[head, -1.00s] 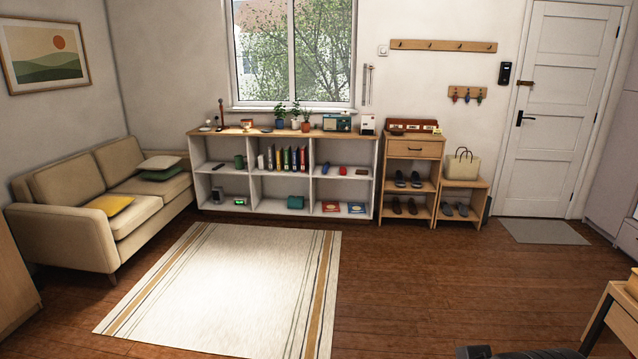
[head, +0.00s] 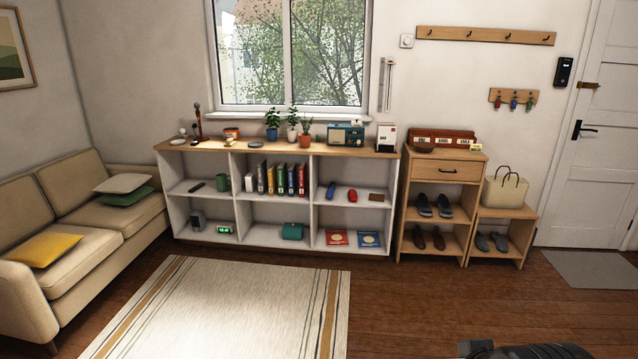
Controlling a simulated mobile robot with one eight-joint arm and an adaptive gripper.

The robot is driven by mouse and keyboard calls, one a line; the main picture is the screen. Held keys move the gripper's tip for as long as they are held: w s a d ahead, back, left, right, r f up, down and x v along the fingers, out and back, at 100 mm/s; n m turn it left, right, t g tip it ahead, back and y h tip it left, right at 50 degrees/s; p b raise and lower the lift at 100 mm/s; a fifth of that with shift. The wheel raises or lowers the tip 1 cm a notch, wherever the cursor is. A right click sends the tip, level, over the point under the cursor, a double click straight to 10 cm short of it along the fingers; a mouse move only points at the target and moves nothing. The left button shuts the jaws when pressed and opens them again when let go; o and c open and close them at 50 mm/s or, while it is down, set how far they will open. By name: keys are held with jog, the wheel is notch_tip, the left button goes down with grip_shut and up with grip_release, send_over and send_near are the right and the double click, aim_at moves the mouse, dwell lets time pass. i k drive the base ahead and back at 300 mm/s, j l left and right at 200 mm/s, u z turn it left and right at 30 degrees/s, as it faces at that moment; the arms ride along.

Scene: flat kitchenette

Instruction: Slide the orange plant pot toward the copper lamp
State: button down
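The orange plant pot (head: 306,140) holds a small green plant. It stands on the wooden top of the long white shelf unit (head: 385,152), below the window. It is the rightmost of three potted plants. A slim, upright reddish-brown object (head: 198,124), which looks like the copper lamp, stands near the left end of the same top. It is small in the view, so its shape is unclear. The pot and this object are well apart. A dark part of my arm shows at the bottom right edge. My gripper's fingers are not visible.
A white pot (head: 292,134) and a blue pot (head: 272,134) stand left of the orange one, between it and the lamp-like object. A small orange-brown item (head: 231,133) is also between. The rug (head: 230,310) lies in front.

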aim_at(304, 138)
jog(key=i, duration=3.6)
jog(key=i+j+z, duration=0.1)
jog(key=i, duration=1.65)
